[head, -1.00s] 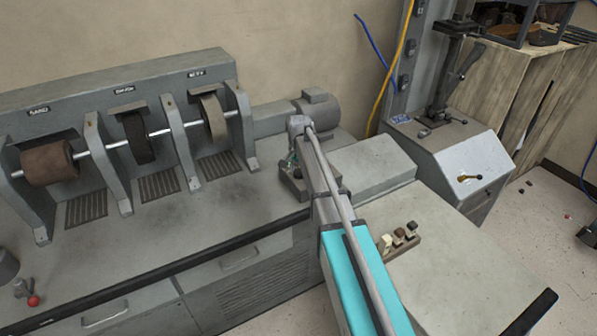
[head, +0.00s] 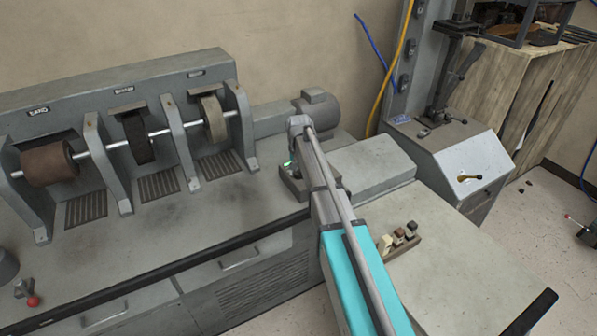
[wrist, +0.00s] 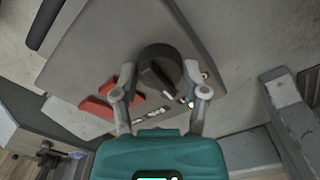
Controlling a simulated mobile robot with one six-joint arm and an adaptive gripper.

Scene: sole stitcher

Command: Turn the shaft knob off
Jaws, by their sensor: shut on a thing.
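The shaft knob (wrist: 158,68) is a round dark knob with a raised grip bar, on a grey control box (wrist: 85,62) in the wrist view. My gripper (wrist: 160,80) is shut on the knob, one finger on each side of it. A small green light shows beside the right finger. In the head view the control box (head: 292,190) sits on the bench at the right end of the shaft, and my arm hides the knob and most of the gripper.
The shaft (head: 110,145) carries several wheels along the bench at left. A motor (head: 318,108) stands behind my arm. Small blocks in a holder (head: 400,240) lie right of my arm. Red pieces (wrist: 98,103) lie left of the knob in the wrist view.

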